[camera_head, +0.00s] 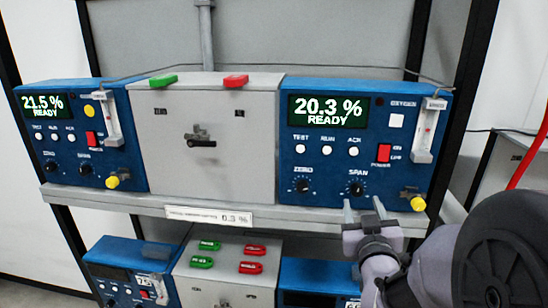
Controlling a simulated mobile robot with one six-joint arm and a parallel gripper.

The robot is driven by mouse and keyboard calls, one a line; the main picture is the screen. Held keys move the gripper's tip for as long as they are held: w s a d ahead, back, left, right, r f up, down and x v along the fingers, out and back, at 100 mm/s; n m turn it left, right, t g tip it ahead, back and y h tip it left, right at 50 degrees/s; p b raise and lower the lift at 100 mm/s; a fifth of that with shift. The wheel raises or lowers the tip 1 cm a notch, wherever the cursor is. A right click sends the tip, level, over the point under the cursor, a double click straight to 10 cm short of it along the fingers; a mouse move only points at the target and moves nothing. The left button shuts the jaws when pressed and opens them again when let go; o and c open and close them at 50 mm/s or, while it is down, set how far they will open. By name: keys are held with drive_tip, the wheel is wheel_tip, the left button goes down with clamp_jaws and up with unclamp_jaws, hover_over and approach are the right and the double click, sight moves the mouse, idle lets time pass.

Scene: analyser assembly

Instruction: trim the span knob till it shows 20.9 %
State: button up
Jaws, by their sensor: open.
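The right blue analyser (369,128) stands on the upper shelf, and its display (327,111) reads 20.3 % READY. Its black span knob (356,188) sits low on the front panel under the word SPAN, right of a second black knob (302,186). My gripper (364,204) is open and empty just below the span knob, its two fingers pointing up at the panel and apart. The knob is not hidden by the fingers. The left blue analyser (72,153) has a similar display reading 21.5 % READY.
A grey box (207,160) with a black handle stands between the analysers. A yellow fitting (417,203) juts out right of the span knob, near my arm. The shelf edge (270,217) carries a white label. More units stand below; a dark rack post (468,90) rises at right.

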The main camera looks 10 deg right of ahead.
sight(357, 193)
drive_tip(key=x, duration=0.6)
drive_tip(key=shift+f, duration=0.15)
clamp_jaws()
